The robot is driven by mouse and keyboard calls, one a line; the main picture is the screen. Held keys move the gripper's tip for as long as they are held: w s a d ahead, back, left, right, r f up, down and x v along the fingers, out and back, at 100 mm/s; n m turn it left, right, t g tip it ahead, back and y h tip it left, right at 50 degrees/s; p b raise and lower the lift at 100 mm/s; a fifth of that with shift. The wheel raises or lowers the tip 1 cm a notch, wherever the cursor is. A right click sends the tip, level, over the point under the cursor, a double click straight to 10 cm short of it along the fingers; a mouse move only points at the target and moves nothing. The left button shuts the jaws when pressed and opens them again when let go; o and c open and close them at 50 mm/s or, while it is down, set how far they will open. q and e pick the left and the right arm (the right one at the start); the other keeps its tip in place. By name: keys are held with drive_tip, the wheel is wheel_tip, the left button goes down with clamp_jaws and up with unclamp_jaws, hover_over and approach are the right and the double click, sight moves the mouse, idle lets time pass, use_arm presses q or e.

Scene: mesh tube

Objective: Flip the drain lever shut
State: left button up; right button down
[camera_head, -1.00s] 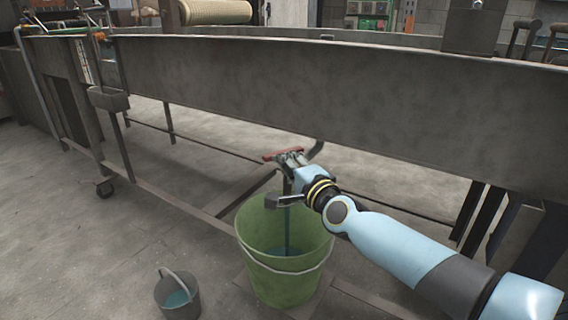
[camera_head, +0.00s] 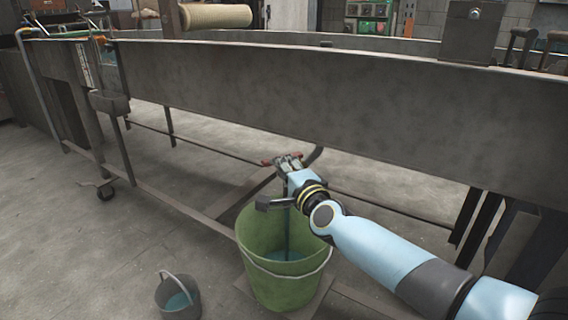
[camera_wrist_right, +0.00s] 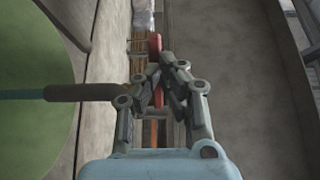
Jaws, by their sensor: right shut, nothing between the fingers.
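The red drain lever (camera_head: 266,162) sits on the drain pipe below the long grey tank. It is partly hidden behind my right gripper (camera_head: 287,161), whose fingers are at the lever. In the right wrist view the lever (camera_wrist_right: 154,43) runs up and down the picture, crosswise to the dark spout (camera_wrist_right: 80,92). There my right gripper (camera_wrist_right: 163,66) is shut and empty, its fingers over the lever's middle; I cannot tell whether they touch it. A teal stream (camera_head: 287,232) falls from the spout into the green bucket (camera_head: 270,284). My left gripper is not in view.
The grey tank's side (camera_head: 300,95) hangs over the lever from behind. A small grey bucket (camera_head: 178,296) with teal liquid stands on the floor at lower left. Frame bars run under the tank. The floor at left is mostly clear.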

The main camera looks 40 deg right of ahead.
sight(266, 160)
drive_tip(key=w+m+h+p, duration=0.1)
drive_tip(key=h, duration=0.1)
drive_tip(key=w+m+g+h+p, duration=0.1)
drive_tip(key=h, duration=0.1)
drive_tip(key=m+g+h+p, duration=0.1)
drive_tip(key=m+p, duration=0.1)
drive_tip(key=shift+w+a+r+h, duration=0.1)
drive_tip(key=shift+w+a+h, duration=0.3)
drive_tip(key=m+g+h, duration=0.1)
drive_tip(key=w+m+g+h+b, duration=0.1)
drive_tip(key=shift+f+h, duration=0.3)
drive_tip(key=shift+w+d+f+m+g+h+b, duration=0.2)
drive_tip(key=shift+w+m+g+h+b, duration=0.3)
drive_tip(key=shift+m+g+h+b, duration=0.4)
drive_tip(key=shift+w+d+r+m+g+h+b, duration=0.2)
drive_tip(key=shift+w+m+g+h+b, duration=0.35)
drive_tip(key=shift+m+g+h+b, duration=0.45)
drive_tip(key=shift+w+d+b, duration=0.15)
drive_tip(key=shift+d+b, duration=0.05)
drive_tip(key=shift+b, duration=0.35)
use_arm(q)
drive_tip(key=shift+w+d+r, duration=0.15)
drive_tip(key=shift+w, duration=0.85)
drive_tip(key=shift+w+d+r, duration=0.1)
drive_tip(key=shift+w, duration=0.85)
use_arm(e)
drive_tip(key=shift+w+d+r, duration=0.1)
drive_tip(key=shift+w+r, duration=0.1)
drive_tip(key=shift+r, duration=0.05)
